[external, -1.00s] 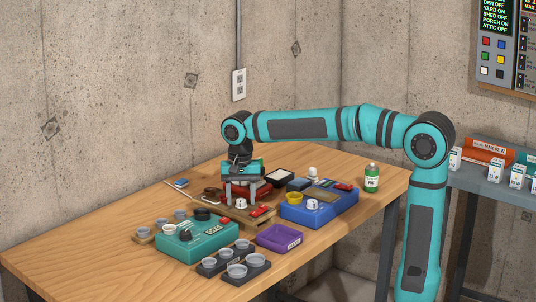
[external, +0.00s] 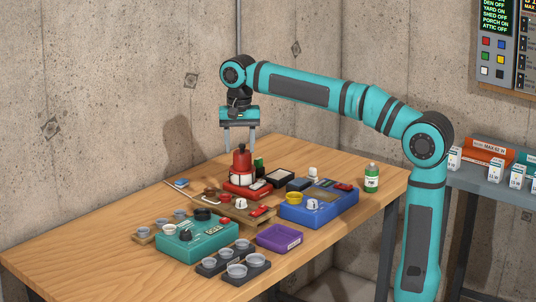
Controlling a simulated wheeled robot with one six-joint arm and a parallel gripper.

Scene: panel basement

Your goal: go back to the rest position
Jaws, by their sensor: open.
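My gripper (external: 240,143) is open and empty. It points down above the back part of the wooden table (external: 110,222). Below it stands a red device (external: 242,160) with a white band and a dark top knob, on a red base. A gap shows between the fingers and the table things, though the fingertips come near the top of the red device in the picture. My teal arm reaches in from the right, raised over the table.
A teal box (external: 190,241) with knobs, a blue box (external: 318,208), a purple tray (external: 279,239), grey cups (external: 237,271) and a green bottle (external: 371,178) stand on the table. The table's left front is clear. A grey shelf (external: 490,183) with small boxes is at right.

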